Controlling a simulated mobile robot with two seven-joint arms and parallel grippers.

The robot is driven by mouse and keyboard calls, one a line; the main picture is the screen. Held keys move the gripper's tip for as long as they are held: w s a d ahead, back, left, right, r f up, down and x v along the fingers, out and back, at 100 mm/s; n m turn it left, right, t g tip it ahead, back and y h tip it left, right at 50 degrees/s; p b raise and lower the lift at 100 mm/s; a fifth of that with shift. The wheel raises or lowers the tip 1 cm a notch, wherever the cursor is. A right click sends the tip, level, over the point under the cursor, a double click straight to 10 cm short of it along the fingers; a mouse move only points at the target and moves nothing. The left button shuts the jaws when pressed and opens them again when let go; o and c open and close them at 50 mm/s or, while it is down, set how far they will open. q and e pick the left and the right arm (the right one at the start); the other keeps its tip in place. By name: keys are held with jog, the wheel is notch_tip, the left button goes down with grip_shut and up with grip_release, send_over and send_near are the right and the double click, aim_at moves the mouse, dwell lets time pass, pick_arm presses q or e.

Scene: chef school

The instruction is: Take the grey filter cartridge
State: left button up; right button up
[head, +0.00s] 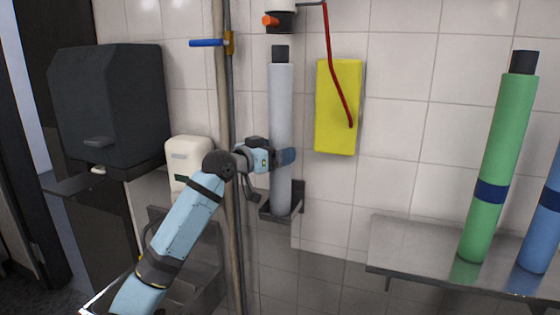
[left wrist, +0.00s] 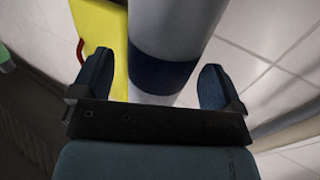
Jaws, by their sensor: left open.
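The grey filter cartridge (head: 281,110) stands upright against the tiled wall, its foot in a small dark bracket (head: 266,213). It has a black cap on top. My left gripper (head: 285,157) is at the cartridge's middle, with its fingers around or beside it. In the left wrist view the cartridge (left wrist: 172,32) shows a dark blue band and lies between the two spread fingers of my left gripper (left wrist: 158,88). A gap shows on each side, so the fingers are open. My right gripper is not in view.
A yellow panel (head: 337,110) and red hose (head: 331,45) are at right. A steel shelf (head: 400,250) holds green (head: 492,160) and blue (head: 546,215) cartridges. A pipe (head: 229,110) with a blue-handled valve (head: 207,43) runs at left.

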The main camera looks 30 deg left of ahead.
pick_arm(q)
jog(key=shift+x, duration=0.9)
jog(key=shift+c, duration=0.4)
jog(key=c, duration=1.5)
jog(key=shift+c, duration=0.2)
jog(key=shift+r, duration=0.1)
